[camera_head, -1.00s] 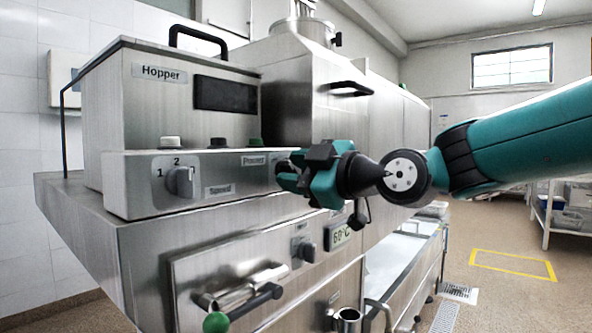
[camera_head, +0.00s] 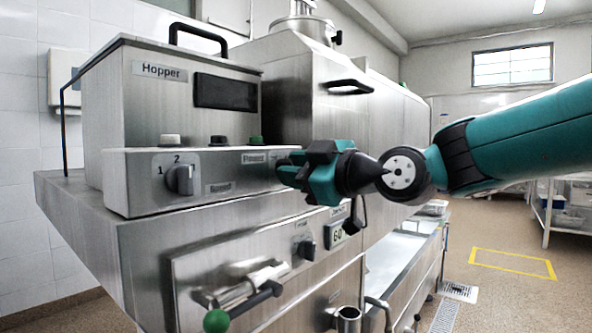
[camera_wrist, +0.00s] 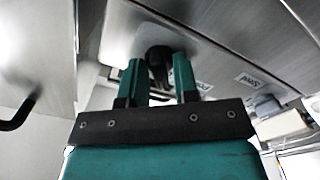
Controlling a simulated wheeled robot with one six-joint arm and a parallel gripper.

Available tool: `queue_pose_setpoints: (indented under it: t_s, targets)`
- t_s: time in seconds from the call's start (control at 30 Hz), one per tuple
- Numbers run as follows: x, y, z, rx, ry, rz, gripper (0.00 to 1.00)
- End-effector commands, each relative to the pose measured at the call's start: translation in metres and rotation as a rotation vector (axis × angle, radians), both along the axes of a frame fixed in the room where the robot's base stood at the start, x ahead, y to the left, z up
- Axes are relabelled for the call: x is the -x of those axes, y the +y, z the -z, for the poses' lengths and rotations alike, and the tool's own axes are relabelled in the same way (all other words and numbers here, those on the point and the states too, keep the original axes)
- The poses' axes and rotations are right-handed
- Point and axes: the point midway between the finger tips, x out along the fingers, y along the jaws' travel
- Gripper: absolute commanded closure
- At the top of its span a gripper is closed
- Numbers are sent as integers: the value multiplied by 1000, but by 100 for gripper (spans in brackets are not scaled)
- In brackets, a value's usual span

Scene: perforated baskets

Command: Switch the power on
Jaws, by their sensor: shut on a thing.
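The steel machine's control panel (camera_head: 145,195) carries a label reading Power (camera_head: 254,158) near its right end. My gripper (camera_head: 285,171) is at the panel's right end, just right of that label, and hides what lies there in the head view. In the wrist view, my gripper (camera_wrist: 158,82) is shut on a dark knob (camera_wrist: 159,58), with one teal finger on each side of it.
A Speed knob (camera_head: 181,180) marked 1 and 2 sits at the panel's left. White, black and green buttons (camera_head: 255,141) stand along the top. Below are another knob (camera_head: 306,250), a temperature display (camera_head: 336,236) and a green-tipped lever (camera_head: 216,321). Open floor (camera_head: 510,300) lies right.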

Motion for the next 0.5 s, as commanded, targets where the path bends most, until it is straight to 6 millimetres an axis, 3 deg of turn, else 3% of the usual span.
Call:
queue_pose_setpoints:
  t_s: [0.5]
  targets:
    - [0, 0, 0, -290, 373, 1, 96]
